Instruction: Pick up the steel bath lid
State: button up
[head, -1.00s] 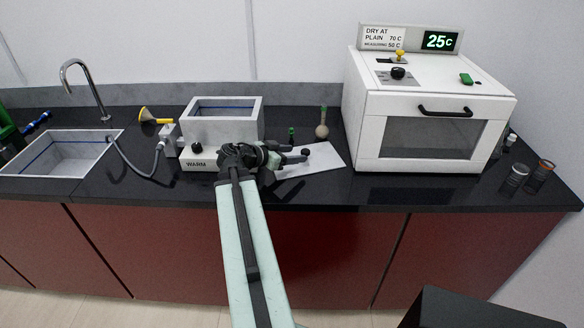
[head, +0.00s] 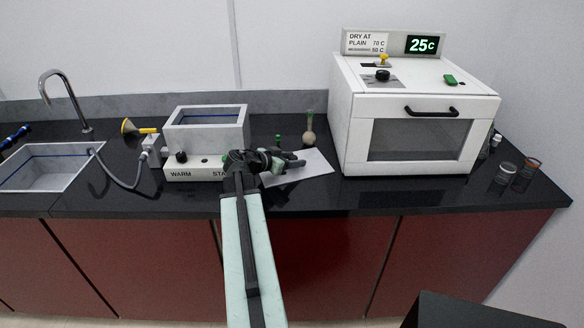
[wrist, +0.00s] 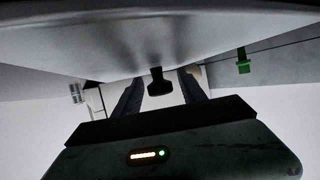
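The steel bath lid (head: 316,166) is a flat pale plate lying on the dark counter, right of the bath (head: 240,135). My gripper (head: 292,160) is low over the lid's left part and hides some of it. In the wrist view, the lid's pale surface (wrist: 200,30) fills the top. Its black knob (wrist: 158,82) shows between my two dark fingers (wrist: 160,92). The fingers are apart, with a gap visible beside the knob, so my gripper looks open around it. Exact contact cannot be told.
A white oven (head: 410,130) stands close right of the lid. A round flask (head: 309,130) and a small green-topped item (head: 278,139) stand behind it. Two jars (head: 516,174) are at far right. A sink (head: 50,167) and hose are left.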

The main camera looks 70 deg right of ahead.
aim_at(293, 157)
grip_shut()
jog(key=shift+r, duration=0.1)
notch_tip(293, 157, up, 18)
jog(key=p, duration=1.8)
